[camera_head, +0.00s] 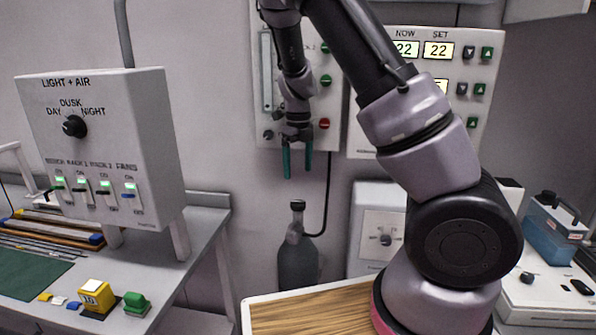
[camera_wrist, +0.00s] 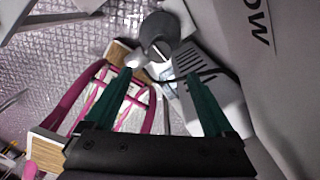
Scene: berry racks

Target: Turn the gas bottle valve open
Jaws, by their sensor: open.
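The grey gas bottle (camera_head: 298,264) stands upright behind the wooden-topped surface, its lower end hidden. Its dark valve (camera_head: 297,205) sits on top of the neck. My gripper (camera_head: 298,176) points down with its two green fingers apart and empty. In the head view the fingertips appear just above the valve, apart from it. In the wrist view my gripper (camera_wrist: 157,73) shows open, and a round grey shape that looks like the gas bottle (camera_wrist: 172,30) lies beyond the fingertips. The valve's turn position is too small to tell.
A dark hose (camera_head: 328,190) runs from the bottle up to the wall panel (camera_head: 340,110). The wooden top (camera_head: 310,315) lies in front. A light and air control box (camera_head: 105,130) stands left. Pink tubing (camera_wrist: 70,100) shows in the wrist view.

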